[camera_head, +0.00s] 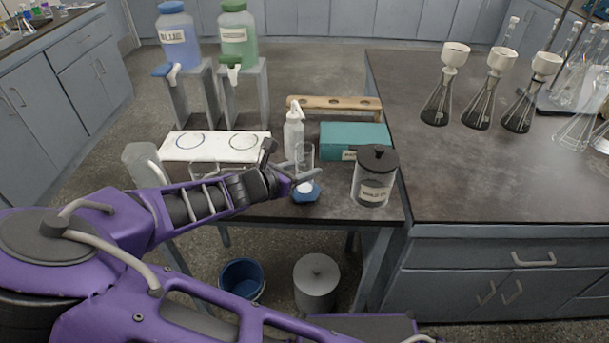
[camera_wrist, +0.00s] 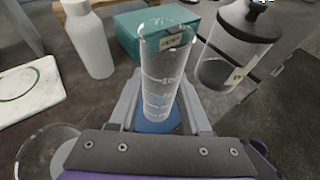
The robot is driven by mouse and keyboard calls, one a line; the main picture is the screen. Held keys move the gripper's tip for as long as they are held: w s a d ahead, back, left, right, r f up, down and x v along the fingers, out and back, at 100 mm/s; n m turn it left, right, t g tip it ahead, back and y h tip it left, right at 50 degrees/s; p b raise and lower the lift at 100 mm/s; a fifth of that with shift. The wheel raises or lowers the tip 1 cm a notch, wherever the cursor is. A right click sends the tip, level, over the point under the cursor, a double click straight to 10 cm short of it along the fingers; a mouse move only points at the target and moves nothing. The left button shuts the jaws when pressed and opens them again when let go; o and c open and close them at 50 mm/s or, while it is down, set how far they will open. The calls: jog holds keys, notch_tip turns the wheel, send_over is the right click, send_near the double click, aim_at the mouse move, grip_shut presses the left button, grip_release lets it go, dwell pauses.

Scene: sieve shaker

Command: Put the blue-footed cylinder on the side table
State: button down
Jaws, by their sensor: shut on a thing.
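The blue-footed cylinder (camera_head: 305,157) is clear graduated glass with a blue base. It stands roughly upright at the front of the small dark-topped table (camera_head: 260,209), between a white bottle and a dark-lidded jar. My gripper (camera_head: 301,179) is shut on the cylinder low on its body, just above the foot. In the wrist view the cylinder (camera_wrist: 162,75) rises between the two fingers, with part of its blue foot (camera_wrist: 158,124) below. I cannot tell whether the foot touches the tabletop.
Close by are the white bottle (camera_head: 293,137), a teal box (camera_head: 352,140), the lidded jar (camera_head: 375,178) and a white board (camera_head: 215,147). A wooden rack (camera_head: 335,104) lies behind. A larger bench (camera_head: 440,170) with flasks adjoins on the right. A blue bucket (camera_head: 242,279) stands below.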

jog(key=shift+f, duration=0.75)
jog(key=shift+f, duration=0.1)
jog(key=shift+c, duration=1.8)
grip_release()
jog(key=shift+s+a+r, duration=0.2)
jog(key=shift+a+r, duration=0.05)
jog(key=shift+r, duration=0.05)
jog(key=p+v, duration=0.2)
jog(key=v, duration=0.9)
jog(key=shift+s, duration=0.15)
